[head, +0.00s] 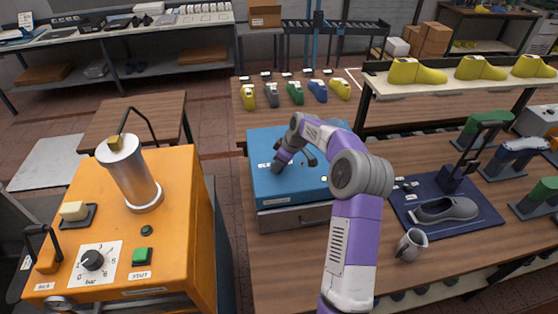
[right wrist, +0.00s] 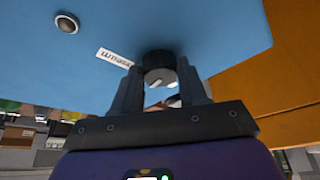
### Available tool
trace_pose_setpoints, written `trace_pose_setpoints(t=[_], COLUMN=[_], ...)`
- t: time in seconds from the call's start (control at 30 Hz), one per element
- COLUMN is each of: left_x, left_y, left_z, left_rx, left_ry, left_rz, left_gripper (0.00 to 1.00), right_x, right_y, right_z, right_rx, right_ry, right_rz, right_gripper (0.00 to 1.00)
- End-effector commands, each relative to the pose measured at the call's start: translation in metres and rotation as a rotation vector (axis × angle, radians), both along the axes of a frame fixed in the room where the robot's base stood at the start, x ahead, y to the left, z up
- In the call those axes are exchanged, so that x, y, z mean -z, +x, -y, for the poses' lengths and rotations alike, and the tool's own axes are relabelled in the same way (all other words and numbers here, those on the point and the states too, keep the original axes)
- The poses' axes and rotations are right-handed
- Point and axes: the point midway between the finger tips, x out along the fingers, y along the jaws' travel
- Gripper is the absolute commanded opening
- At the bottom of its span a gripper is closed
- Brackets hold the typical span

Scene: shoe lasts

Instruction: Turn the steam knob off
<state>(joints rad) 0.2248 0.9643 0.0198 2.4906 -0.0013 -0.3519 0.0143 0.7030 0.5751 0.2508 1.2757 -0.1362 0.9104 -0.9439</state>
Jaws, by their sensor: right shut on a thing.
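A blue box-shaped machine (head: 285,189) stands on the wooden bench in the middle of the head view. My right gripper (head: 278,166) reaches down onto its top near the left side. In the right wrist view, a round black knob (right wrist: 158,60) sits on the blue surface beside a small white label that appears upside down. The fingers of the right gripper (right wrist: 158,85) are on both sides of this knob, shut on it. The gripper hides the knob in the head view, and its turned position cannot be told. My left gripper is in neither view.
An orange machine (head: 110,210) with a silver cylinder, a bar dial and a green button stands at the left. A metal mug (head: 411,244) and a dark mat with a grey shoe form lie right of my arm. Coloured lasts stand behind the blue machine.

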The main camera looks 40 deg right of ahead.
Motion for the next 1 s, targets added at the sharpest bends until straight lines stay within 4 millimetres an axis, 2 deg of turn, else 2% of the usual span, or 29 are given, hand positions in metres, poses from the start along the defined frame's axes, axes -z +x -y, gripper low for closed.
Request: trace_pose_setpoints(t=[0.5, 0.7, 1.0], left_x=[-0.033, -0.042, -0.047], left_y=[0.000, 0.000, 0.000], left_z=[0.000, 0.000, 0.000], left_rx=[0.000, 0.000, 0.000], left_ry=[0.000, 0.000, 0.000], left_rz=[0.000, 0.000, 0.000], left_gripper=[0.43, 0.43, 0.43], right_x=[-0.002, -0.002, -0.001], right_y=[0.004, 0.004, 0.005], right_z=[0.004, 0.004, 0.005], right_rx=[-0.451, -0.566, -0.648], right_ry=[-0.001, -0.002, -0.003], right_rz=[0.001, 0.002, 0.000], right_gripper=[0.12, 0.12, 0.12])
